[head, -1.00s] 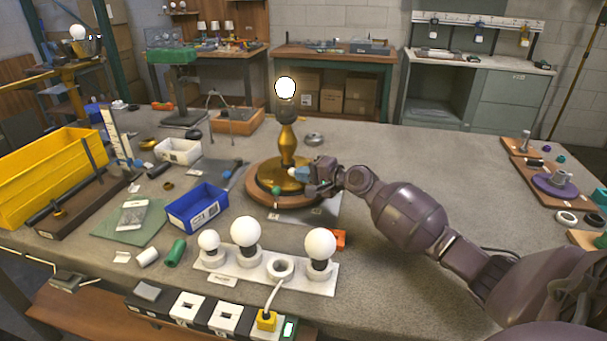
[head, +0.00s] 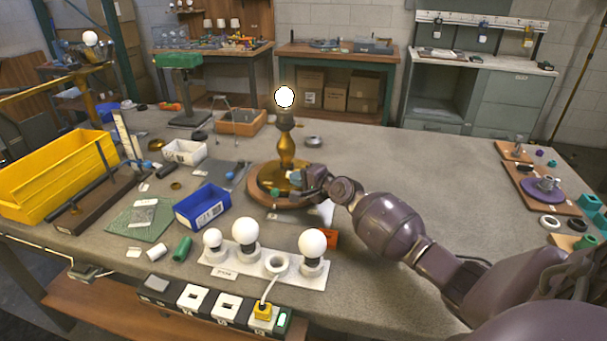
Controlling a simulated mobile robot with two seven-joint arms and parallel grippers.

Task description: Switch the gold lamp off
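The gold lamp (head: 286,150) stands upright on a round wooden base (head: 259,199) near the middle of the workbench. Its bulb (head: 285,97) glows bright white. My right gripper (head: 298,182) reaches in from the right, low at the right side of the lamp's gold foot. A small light-blue part shows at its fingertips, and I cannot tell whether it belongs to the gripper or the lamp. The fingers overlap the lamp foot in the picture, so contact and opening are unclear. The lamp's switch cannot be made out clearly. My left gripper is not in view.
A white holder (head: 222,258) with several white bulbs stands in front of the lamp. A blue bin (head: 203,207) and a yellow bin (head: 50,190) are to the left. A purple disc (head: 541,190) lies at the far right. The bench right of the lamp is mostly clear.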

